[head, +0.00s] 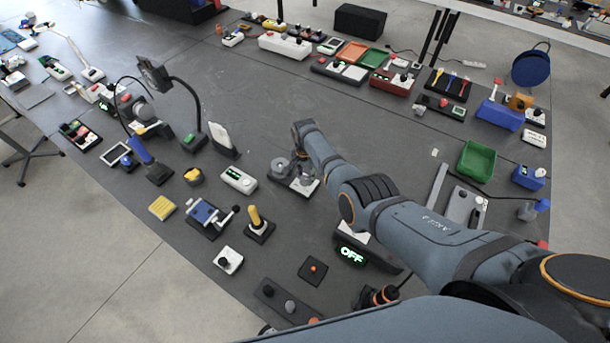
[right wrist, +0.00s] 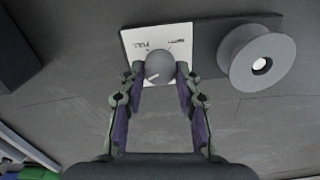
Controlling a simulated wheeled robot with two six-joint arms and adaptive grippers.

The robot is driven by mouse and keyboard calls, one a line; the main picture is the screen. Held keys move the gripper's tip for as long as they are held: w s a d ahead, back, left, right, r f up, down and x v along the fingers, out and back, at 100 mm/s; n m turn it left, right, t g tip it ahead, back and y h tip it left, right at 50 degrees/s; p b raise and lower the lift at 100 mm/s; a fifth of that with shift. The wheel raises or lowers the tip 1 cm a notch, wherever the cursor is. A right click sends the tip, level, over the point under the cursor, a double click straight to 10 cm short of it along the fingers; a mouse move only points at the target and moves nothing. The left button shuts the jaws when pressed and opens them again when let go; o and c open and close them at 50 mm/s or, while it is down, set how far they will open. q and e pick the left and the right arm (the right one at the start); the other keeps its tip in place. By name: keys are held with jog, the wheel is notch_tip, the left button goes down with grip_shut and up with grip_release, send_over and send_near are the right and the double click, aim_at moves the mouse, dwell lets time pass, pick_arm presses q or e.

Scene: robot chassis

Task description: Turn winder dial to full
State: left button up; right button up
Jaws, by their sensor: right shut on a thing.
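The winder sits mid-table in the head view, with a grey spool (head: 280,168) and a white label plate (head: 309,187). In the right wrist view, the white plate (right wrist: 131,43) carries the words FULL and, partly readable, EMPTY. A round grey dial (right wrist: 159,64) with a white pointer mark stands on this plate. The mark points to the lower left in the picture. The spool (right wrist: 262,62) lies to the right of the plate. My right gripper (right wrist: 159,72) is shut on the dial, one finger on each side. My left gripper is not in view.
Close by the winder are a white device with a green display (head: 239,180), a yellow-handled lever (head: 257,222) and an upright white panel (head: 222,138). A box with a lit OFF display (head: 352,254) stands nearer, beside my right arm. Bare table lies beyond the winder.

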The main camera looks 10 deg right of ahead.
aim_at(305, 179)
jog(key=m, duration=0.7)
jog(key=shift+s, duration=0.2)
jog(key=m, duration=0.6)
jog(key=shift+s+m, duration=0.1)
jog(key=shift+m, duration=0.3)
jog(key=o, duration=1.2)
jog(key=shift+c, duration=0.2)
notch_tip(305, 179, up, 12)
